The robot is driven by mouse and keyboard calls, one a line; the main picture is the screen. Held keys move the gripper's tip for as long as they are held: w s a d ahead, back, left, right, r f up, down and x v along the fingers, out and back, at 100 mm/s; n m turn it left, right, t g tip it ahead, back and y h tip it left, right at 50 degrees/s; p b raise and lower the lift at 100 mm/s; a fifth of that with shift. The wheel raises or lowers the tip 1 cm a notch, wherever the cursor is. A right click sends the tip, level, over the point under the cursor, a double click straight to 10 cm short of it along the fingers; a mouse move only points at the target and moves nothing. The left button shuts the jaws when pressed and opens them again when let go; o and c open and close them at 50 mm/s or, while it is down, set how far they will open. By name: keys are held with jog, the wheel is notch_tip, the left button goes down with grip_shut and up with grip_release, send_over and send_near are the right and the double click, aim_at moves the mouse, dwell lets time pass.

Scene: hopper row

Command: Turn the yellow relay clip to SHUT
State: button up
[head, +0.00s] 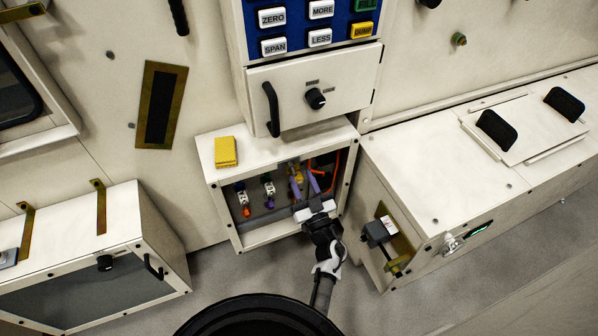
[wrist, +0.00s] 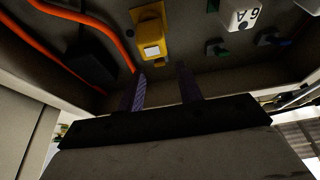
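The yellow relay clip (head: 298,176) is inside the open low cabinet, on its back panel, partly hidden by my gripper in the head view. In the wrist view the yellow relay clip (wrist: 151,38) is a yellow block with a small white face, just beyond my fingertips. My gripper (head: 304,182) reaches into the cabinet from the front. Its two purple fingers are apart with nothing between them in the wrist view (wrist: 162,72). The fingertips appear short of the clip; the exact distance is unclear. I cannot read any SHUT marking.
The cabinet (head: 232,234) has a raised rim around its opening. Orange cables (wrist: 62,52) run beside the clip, with a dark block (wrist: 92,62) near them. White labelled parts (wrist: 240,14) and green parts (wrist: 216,46) sit on the other side. A yellow block (head: 226,152) lies on the cabinet top.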

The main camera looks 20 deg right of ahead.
jog(key=shift+v, duration=2.25)
jog(key=shift+a, duration=0.1)
